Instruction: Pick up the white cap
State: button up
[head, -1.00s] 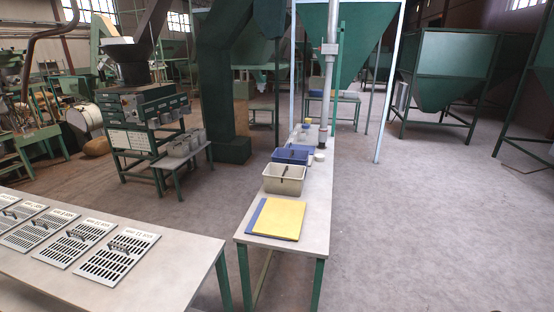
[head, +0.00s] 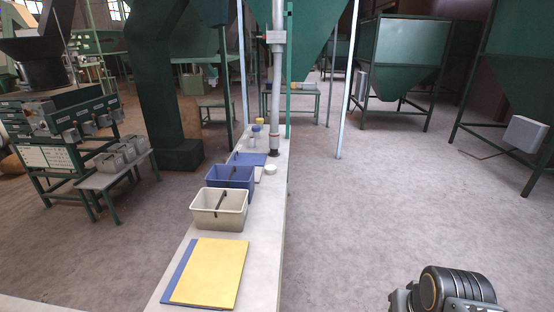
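A small white round piece, which looks like the white cap (head: 271,169), lies on the long narrow table (head: 262,215) near its right edge. It is to the right of the blue bin and in front of the grey vertical pipe. It is small in the head view, so its detail is hard to tell. Part of my arm, dark and rounded, shows at the bottom right, well apart from the table. The fingers of my gripper do not show.
A grey pipe (head: 275,100) rises behind the cap. The floor (head: 390,210) to the right is clear.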

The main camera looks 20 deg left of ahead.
aim_at(270, 169)
jog(key=i, duration=2.2)
jog(key=u, duration=0.25)
jog(key=i, duration=0.9)
jog(key=u, duration=2.3)
